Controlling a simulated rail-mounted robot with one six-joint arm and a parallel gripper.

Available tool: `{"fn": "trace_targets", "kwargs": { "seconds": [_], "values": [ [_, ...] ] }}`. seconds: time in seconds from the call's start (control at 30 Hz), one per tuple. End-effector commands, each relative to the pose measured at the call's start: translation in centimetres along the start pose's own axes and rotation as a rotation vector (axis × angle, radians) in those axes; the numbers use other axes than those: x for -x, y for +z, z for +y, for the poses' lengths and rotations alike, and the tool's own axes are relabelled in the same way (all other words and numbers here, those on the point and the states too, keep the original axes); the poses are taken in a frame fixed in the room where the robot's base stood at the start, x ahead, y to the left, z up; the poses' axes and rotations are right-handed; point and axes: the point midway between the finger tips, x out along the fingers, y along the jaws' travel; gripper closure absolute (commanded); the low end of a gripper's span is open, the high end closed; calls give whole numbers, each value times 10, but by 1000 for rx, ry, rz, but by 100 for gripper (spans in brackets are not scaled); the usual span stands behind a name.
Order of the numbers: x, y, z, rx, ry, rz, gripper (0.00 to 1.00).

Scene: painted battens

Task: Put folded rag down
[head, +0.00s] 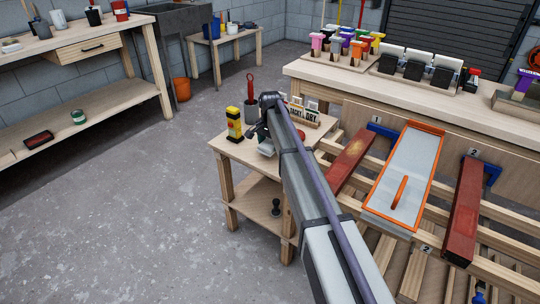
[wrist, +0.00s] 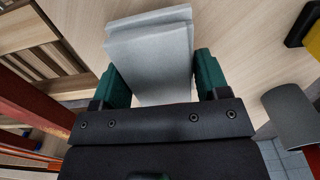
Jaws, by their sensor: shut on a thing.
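The folded rag (wrist: 152,45) is a pale grey, layered pad in the wrist view. My gripper (wrist: 163,78) is shut on it, with one green finger at each side. The rag is over the pale wooden top of a small side table (head: 229,149). I cannot tell whether it touches the wood. In the head view my gripper (head: 262,136) is above that table top, and my arm hides most of it and the rag.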

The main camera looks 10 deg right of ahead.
Motion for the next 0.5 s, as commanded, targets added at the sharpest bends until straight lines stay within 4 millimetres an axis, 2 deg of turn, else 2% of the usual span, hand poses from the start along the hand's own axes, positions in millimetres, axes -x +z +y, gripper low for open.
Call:
{"fn": "trace_targets", "kwargs": {
  "seconds": [0.03, 0.13, 0.3, 0.5],
  "values": [
    [-18, 0, 0, 0, 0, 0, 50],
    [-35, 0, 0, 0, 0, 0, 50],
    [-30, 0, 0, 0, 0, 0, 50],
    [-35, 0, 0, 0, 0, 0, 50]
  ]
}}
